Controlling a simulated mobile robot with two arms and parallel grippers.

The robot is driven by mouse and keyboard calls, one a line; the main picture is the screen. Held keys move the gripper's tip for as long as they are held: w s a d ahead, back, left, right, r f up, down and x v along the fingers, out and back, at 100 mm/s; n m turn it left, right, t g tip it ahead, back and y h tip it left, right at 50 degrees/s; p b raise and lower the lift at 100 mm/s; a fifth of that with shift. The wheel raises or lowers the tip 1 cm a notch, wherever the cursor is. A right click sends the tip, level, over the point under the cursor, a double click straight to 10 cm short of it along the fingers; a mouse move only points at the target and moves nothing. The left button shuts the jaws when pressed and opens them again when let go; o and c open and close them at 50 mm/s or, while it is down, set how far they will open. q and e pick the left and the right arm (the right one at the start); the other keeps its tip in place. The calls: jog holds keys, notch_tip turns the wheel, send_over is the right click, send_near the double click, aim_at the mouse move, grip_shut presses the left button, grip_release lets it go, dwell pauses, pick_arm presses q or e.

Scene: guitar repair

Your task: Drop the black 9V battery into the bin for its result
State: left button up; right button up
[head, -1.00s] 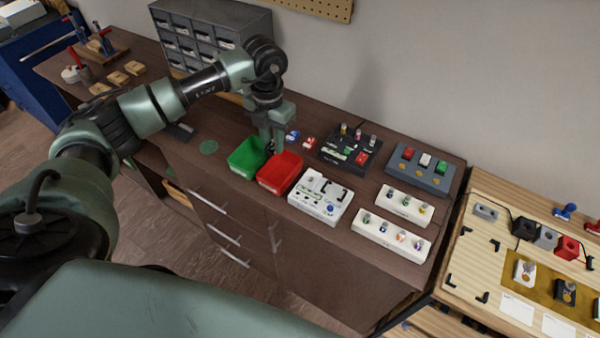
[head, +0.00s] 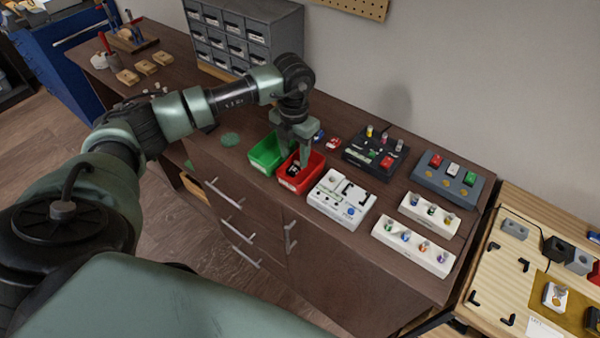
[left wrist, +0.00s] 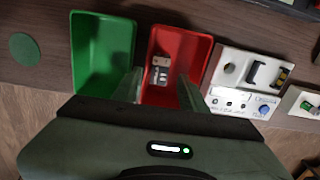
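The black 9V battery (left wrist: 160,68) shows as a small dark block with a pale end in the left wrist view. It lies inside the red bin (left wrist: 203,48), towards its left side. In the head view the battery (head: 291,169) is a dark shape in the red bin (head: 315,172). My left gripper (head: 297,152) is just above the red bin, and its fingers (left wrist: 159,80) are spread wide with gaps on both sides of the battery. The green bin (head: 263,156) stands directly left of the red one and looks empty. My right gripper is not in view.
A white tester (head: 341,197) stands right of the red bin. A black board (head: 375,150), a grey button box (head: 448,177) and white racks (head: 412,246) stand further right. Grey drawers (head: 243,35) stand behind my left arm. A green disc (head: 230,139) lies left of the bins.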

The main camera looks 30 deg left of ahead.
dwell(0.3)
pick_arm(q)
notch_tip(320, 180, up, 8)
jog(key=b, duration=0.2)
jog(key=shift+s+f, duration=0.1)
jog(key=shift+f, duration=0.05)
dwell(0.5)
